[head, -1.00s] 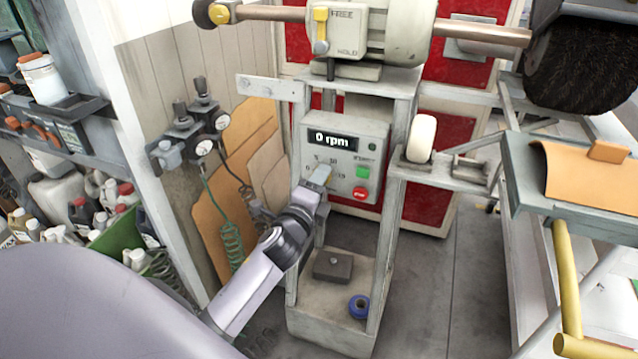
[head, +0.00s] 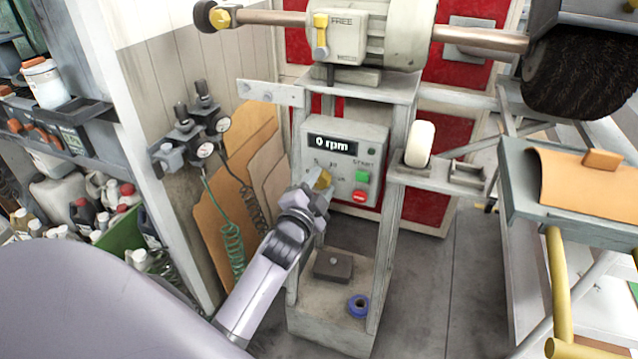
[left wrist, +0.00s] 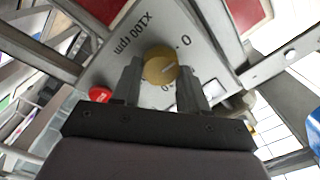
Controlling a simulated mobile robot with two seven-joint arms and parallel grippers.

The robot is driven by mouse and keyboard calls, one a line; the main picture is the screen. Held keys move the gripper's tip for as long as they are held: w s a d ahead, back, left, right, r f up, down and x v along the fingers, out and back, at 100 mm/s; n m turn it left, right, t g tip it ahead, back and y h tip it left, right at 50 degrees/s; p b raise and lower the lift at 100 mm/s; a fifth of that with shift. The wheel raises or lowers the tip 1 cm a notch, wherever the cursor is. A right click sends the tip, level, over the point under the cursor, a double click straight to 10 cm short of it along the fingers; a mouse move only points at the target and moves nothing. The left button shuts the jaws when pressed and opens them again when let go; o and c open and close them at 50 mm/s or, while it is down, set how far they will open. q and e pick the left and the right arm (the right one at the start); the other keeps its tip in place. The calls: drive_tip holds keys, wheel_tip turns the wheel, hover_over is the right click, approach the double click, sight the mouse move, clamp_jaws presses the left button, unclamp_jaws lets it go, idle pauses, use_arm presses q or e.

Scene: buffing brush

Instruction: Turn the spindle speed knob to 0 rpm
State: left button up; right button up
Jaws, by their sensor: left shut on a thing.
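The grey control box (head: 374,138) has a dark display (head: 332,144) that reads 0 rpm. Below it is the yellow spindle speed knob (head: 323,180), partly covered by my left gripper (head: 317,190). In the left wrist view the knob (left wrist: 159,66) sits between the two fingers of my left gripper (left wrist: 160,82), which is shut on it. A pale line on the knob slants to the upper right in that view. Printed zeros and the words "x100 rpm" show around the knob. My right gripper is not in view.
A green button (head: 362,177) and a red button (head: 359,196) sit right of the knob, near my gripper. The grey stand (head: 392,240) frames the box. A white roller (head: 419,145) and a dark brush (head: 583,75) are to the right.

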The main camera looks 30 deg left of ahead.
use_arm(q)
drive_tip(key=shift+f+n, duration=0.1)
drive_tip(key=shift+n, duration=0.3)
drive_tip(key=o, duration=1.1)
drive_tip(key=shift+c, duration=0.2)
drive_tip(key=v, duration=0.7)
drive_tip(key=shift+s, duration=0.15)
drive_tip(key=s+d+f+n+g+h+p, duration=0.1)
drive_tip(key=s+d+f+n+g+h, duration=0.1)
drive_tip(key=s+d+f, duration=0.4)
drive_tip(key=s+d+f+n+g+h+p, duration=0.2)
drive_tip(key=s+d+f+n+g+h, duration=0.1)
drive_tip(key=s+f, duration=0.6)
drive_tip(key=s+d+g+h, duration=0.1)
drive_tip(key=s+d+g, duration=0.1)
drive_tip(key=s+d, duration=0.1)
drive_tip(key=shift+s+h, duration=0.3)
drive_tip(key=shift+s, duration=0.1)
